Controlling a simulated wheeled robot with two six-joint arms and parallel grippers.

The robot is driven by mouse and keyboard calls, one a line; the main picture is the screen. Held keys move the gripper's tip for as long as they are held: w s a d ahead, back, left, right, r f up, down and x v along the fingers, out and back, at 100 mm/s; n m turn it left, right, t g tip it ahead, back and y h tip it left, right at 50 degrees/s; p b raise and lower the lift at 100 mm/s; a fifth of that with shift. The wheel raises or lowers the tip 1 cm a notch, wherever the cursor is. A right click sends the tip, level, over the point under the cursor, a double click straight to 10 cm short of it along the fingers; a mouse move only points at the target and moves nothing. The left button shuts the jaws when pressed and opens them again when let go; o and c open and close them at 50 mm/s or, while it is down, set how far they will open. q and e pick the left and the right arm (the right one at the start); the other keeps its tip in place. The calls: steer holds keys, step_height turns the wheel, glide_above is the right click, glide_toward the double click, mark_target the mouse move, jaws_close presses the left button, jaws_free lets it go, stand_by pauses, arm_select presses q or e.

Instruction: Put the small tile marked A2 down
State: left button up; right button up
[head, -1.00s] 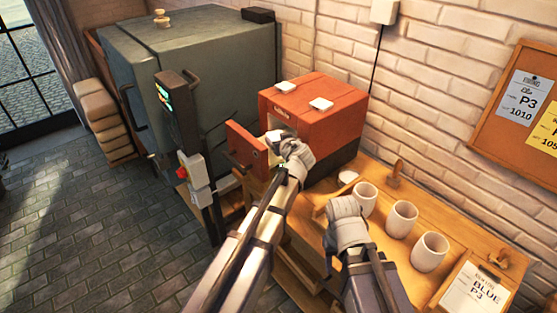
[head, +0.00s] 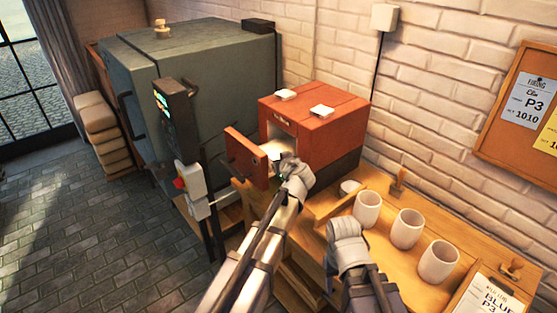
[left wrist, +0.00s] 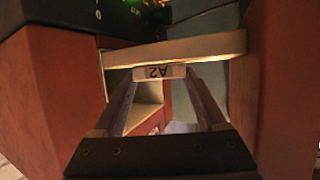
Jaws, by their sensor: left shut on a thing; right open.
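The small tile marked A2 (left wrist: 158,72) is between the fingertips of my left gripper (left wrist: 160,85); its label reads upside down in the left wrist view. In the head view my left gripper (head: 283,160) is at the open front of the small red kiln (head: 320,132), beside its swung-out door (head: 245,158). The tile is mostly hidden there by the gripper. I cannot tell if it touches the kiln floor. My right gripper (head: 342,230) is empty and open, low over the front of the wooden bench.
Several pale cups, one here (head: 406,229), stand on the bench (head: 390,262) at right. A large grey-green kiln (head: 205,85) and a control post (head: 178,115) stand to the left.

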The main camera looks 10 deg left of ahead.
arm_select(q)
steer(key=o, duration=1.2)
steer(key=shift+f, duration=0.1)
steer(key=shift+c, duration=0.2)
steer(key=shift+s+d+r+p, duration=0.1)
steer(key=shift+r+p, duration=0.25)
steer(key=p+v, duration=0.4)
steer(key=v, duration=0.7)
steer(key=shift+s+d, duration=0.15)
steer(key=shift+s, duration=0.2)
